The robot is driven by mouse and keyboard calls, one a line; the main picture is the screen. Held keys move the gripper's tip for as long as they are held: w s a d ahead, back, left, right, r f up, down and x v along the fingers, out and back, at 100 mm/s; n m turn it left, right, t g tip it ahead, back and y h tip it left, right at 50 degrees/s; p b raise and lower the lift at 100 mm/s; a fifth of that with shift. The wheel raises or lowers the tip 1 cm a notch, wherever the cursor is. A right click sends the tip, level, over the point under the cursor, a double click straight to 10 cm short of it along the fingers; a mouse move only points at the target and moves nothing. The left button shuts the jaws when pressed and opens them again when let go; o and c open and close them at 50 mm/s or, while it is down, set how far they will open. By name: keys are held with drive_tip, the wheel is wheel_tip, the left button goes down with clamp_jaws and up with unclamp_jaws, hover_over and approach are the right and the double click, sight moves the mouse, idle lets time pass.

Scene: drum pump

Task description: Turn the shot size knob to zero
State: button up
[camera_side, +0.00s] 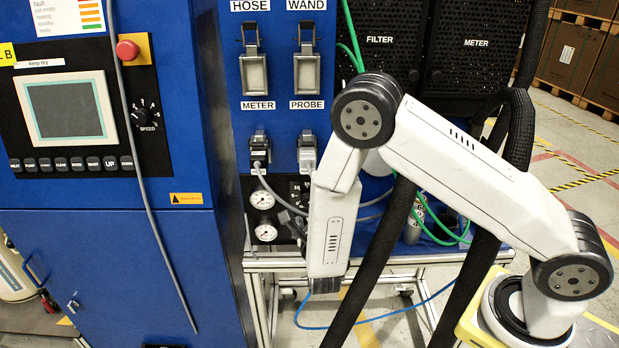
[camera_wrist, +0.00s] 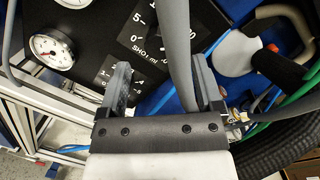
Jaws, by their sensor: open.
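My gripper (camera_wrist: 162,64) is open in the wrist view, its two grey fingers apart and pointing at the black control panel. A dial scale with the label "SHOT ml" (camera_wrist: 148,48) lies beyond the fingertips, with 5 and 0 marks visible. A thick grey cable crosses this scale and covers its middle, so I cannot make out the shot size knob or its setting. The cable passes between the fingers; I cannot tell whether it touches them. In the side view, my arm hides most of the gripper and the shot size dial.
A second dial plate (camera_wrist: 108,72) is partly behind the left finger. Round white gauges (camera_wrist: 52,50) sit left of it. The blue cabinet (camera_side: 110,260) stands left. The speed knob (camera_side: 139,115) is on its panel. Green hoses (camera_side: 440,235) hang behind my arm.

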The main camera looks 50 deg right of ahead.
sight(308, 203)
drive_tip(key=shift+x, duration=2.15)
clamp_jaws()
